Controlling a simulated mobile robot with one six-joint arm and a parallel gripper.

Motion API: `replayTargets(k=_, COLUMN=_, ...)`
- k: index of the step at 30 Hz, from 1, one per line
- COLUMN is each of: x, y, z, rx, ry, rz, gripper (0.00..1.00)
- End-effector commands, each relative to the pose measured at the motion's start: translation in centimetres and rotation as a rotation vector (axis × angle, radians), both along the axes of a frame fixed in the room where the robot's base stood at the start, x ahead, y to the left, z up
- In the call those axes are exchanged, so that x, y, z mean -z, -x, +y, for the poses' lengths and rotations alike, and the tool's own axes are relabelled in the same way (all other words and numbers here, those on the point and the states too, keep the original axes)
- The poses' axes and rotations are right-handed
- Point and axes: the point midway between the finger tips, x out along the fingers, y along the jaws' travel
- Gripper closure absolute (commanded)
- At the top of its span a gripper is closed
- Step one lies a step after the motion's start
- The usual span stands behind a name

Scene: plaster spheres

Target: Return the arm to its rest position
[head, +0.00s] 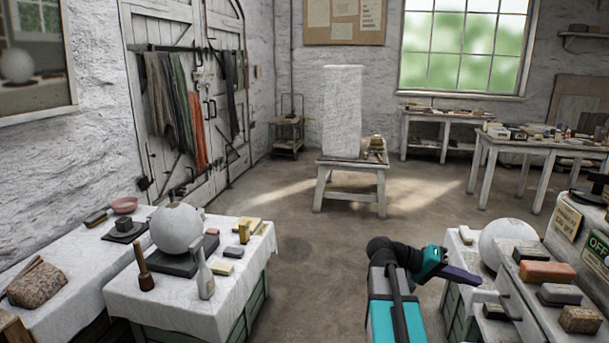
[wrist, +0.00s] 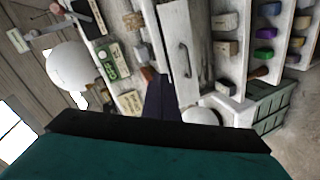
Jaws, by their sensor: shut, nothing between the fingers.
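My gripper (head: 477,281) is at the end of my teal and black arm, low in the right half of the head view. Its dark fingers are shut and empty, pointing right toward the white bench. In the wrist view the fingers (wrist: 160,92) show as a dark wedge in front of a drawer with a handle (wrist: 182,58). A white plaster sphere (head: 502,243) sits on the right bench, just beyond the fingertips in the picture. I cannot tell whether they touch anything. Another plaster sphere (head: 176,228) rests on a dark block on the left table.
The left table (head: 140,297) holds a mallet (head: 144,268), a white bottle-like tool (head: 205,277) and small blocks. The right bench has several blocks, including an orange one (head: 548,271), and a green sign (head: 597,247). A stand with a tall plaster block (head: 343,110) is behind. Floor between is clear.

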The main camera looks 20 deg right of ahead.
Motion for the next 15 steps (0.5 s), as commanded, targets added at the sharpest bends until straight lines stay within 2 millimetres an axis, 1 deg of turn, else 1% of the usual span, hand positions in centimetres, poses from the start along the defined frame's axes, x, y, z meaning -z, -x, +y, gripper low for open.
replayTargets(k=1, x=1.8, y=-0.7, z=0.8, rx=-0.020, ry=-0.024, rz=0.017, gripper=1.00)
replayTargets(k=6, x=7.3, y=-2.5, z=3.5, rx=-0.083, ry=-0.104, rz=0.064, gripper=1.00)
replayTargets(k=10, x=11.6, y=-3.5, z=5.8, rx=-0.129, ry=-0.170, rz=0.101, gripper=1.00)
replayTargets(k=14, x=15.9, y=-4.0, z=8.1, rx=-0.172, ry=-0.238, rz=0.139, gripper=1.00)
replayTargets(k=15, x=17.3, y=-4.1, z=8.9, rx=-0.185, ry=-0.260, rz=0.150, gripper=1.00)
